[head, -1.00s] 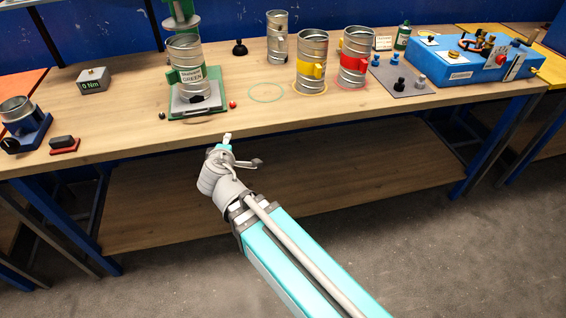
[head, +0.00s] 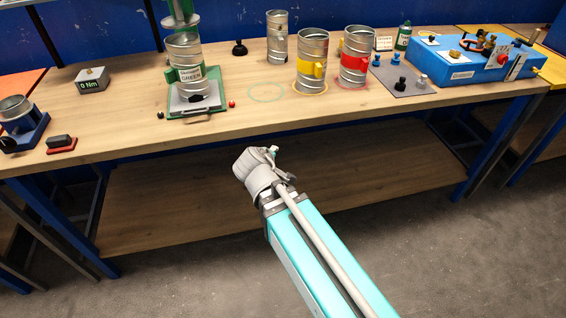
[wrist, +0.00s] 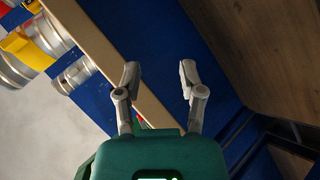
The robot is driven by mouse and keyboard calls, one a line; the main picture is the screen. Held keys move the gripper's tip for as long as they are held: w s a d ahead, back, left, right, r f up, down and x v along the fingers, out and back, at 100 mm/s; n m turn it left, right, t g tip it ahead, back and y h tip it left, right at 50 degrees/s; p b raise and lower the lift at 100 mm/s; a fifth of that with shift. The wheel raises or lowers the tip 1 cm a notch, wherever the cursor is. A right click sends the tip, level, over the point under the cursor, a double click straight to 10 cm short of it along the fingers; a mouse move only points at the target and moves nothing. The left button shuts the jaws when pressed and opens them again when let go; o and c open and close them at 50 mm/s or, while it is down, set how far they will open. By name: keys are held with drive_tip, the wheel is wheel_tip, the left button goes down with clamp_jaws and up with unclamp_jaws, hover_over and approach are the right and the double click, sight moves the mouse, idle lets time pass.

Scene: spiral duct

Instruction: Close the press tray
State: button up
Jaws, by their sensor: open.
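The green press (head: 183,22) stands at the back left of the workbench. Its grey press tray (head: 180,104), with a handle at the front, lies on the green base and extends toward the bench's front edge. A metal duct (head: 184,48) with a label reading GREEN stands upright on the tray. My gripper (head: 273,151) is in front of the bench edge, to the right of and below the tray, touching nothing. In the wrist view its two fingers (wrist: 159,74) are apart with nothing between them. The tray cannot be made out in the wrist view.
A blue fixture (head: 462,62) is at the right.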

drive_tip(key=shift+m+g+h, duration=0.3)
drive_tip(key=shift+m+g, duration=0.4)
drive_tip(key=shift+m, duration=0.2)
drive_tip(key=shift+s+d+f, duration=0.1)
drive_tip(key=shift+d+f, duration=0.45)
drive_tip(key=shift+d, duration=0.4)
drive_tip(key=shift+s+d+f, duration=0.1)
drive_tip(key=shift+d+f, duration=0.45)
drive_tip(key=shift+d, duration=0.35)
clamp_jaws()
drive_tip(key=a+r+n+t+y+p, duration=0.1)
drive_tip(key=a+r+n+y+p, duration=0.2)
drive_tip(key=a+n, duration=1.1)
drive_tip(key=a+r+n+t+y+p, duration=0.1)
drive_tip(key=a+r+n+y+p, duration=0.2)
drive_tip(key=a+r+n+p, duration=0.4)
drive_tip(key=shift+s+a+r+n+t, duration=0.35)
drive_tip(key=shift+a+r+n, duration=1.75)
drive_tip(key=shift+a+n, duration=2.5)
drive_tip(key=shift+w+a+m, duration=0.1)
drive_tip(key=shift+a+m, duration=0.15)
drive_tip(key=shift+m, duration=0.05)
